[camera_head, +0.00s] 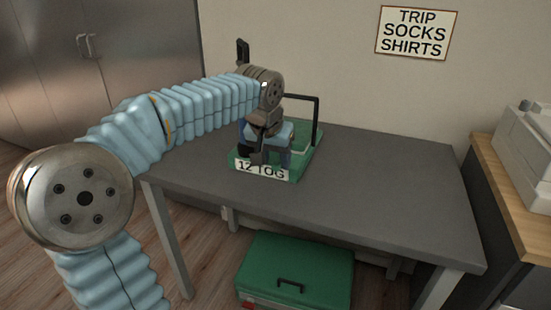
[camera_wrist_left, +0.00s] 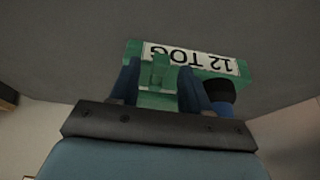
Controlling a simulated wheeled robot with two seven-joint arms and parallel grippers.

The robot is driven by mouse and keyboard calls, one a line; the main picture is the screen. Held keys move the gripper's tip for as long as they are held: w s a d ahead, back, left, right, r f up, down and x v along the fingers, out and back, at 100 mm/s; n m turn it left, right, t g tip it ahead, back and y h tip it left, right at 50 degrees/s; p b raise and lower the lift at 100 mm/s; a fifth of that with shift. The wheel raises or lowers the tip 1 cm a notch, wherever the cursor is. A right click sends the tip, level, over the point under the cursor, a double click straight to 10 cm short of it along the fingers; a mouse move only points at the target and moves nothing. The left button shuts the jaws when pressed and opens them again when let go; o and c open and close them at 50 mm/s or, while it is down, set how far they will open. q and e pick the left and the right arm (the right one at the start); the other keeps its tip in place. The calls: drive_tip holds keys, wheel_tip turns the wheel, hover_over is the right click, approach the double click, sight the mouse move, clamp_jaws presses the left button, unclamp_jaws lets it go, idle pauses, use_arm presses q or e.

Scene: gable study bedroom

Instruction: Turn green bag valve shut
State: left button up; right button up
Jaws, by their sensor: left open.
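The green bag (camera_head: 300,158) lies on the grey table, with a white label reading "12 TOG" along its front edge. My left gripper (camera_head: 266,152) is over the bag from above and hides much of its top. In the left wrist view the green bag (camera_wrist_left: 203,52) shows its label upside down. The blue fingers of my left gripper (camera_wrist_left: 158,75) stand apart, with a green upright piece (camera_wrist_left: 159,72), perhaps the valve, between them. I cannot tell whether they touch it. A dark round part (camera_wrist_left: 219,92) shows beside the right finger. My right gripper is out of view.
A black bar frame (camera_head: 317,120) rises behind the bag. The grey table (camera_head: 390,195) is clear to the right. A green case (camera_head: 295,268) sits below the table. A wooden-topped cabinet (camera_head: 515,180) with a white machine stands at right.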

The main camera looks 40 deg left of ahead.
use_arm(q)
drive_tip(key=p+v, duration=0.1)
drive_tip(key=v, duration=1.2)
drive_tip(key=shift+p, duration=0.3)
drive_tip(key=shift+s, duration=0.1)
